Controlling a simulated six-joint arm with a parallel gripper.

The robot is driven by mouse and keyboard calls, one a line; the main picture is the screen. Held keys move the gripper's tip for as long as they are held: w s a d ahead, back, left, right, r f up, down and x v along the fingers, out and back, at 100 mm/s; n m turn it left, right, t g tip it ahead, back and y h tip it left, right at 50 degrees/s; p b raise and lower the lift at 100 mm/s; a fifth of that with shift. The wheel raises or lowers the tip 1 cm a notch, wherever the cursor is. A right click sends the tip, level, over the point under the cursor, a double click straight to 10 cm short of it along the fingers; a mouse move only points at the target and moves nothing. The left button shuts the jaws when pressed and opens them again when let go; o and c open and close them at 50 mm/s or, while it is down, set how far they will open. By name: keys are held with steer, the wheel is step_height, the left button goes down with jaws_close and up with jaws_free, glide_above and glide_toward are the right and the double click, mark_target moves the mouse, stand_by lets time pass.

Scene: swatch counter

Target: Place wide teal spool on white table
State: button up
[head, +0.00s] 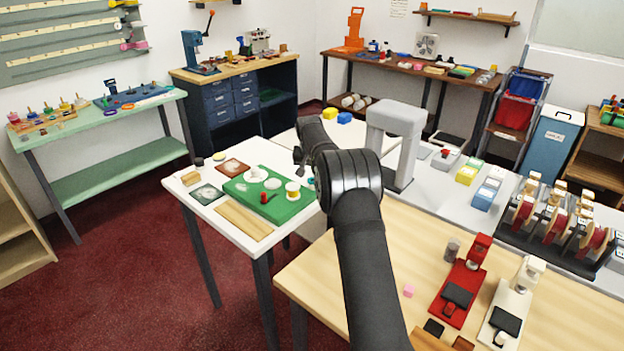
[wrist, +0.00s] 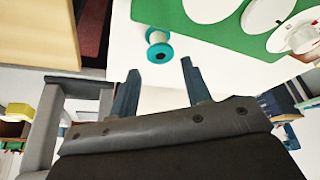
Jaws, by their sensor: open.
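A teal spool (wrist: 159,50) with a pale middle shows in the wrist view on the white table (wrist: 124,45), beside the edge of a green mat (wrist: 205,40). My gripper (wrist: 159,67) is open and empty. The spool lies just beyond the fingertips, roughly centred between them, with no finger seen touching it. In the head view the white table (head: 219,179) stands left of my arm, with the green mat (head: 254,203) on it.
A grey arch (head: 398,120) stands right of my arm. A wooden table (head: 450,240) is in front.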

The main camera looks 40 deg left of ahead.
steer(key=v, duration=0.5)
steer(key=shift+f, duration=0.1)
steer(key=x, duration=1.2)
steer(key=shift+f, duration=0.15)
step_height(320, 180, up, 2)
steer(key=shift+r, duration=0.55)
steer(key=shift+f, duration=0.1)
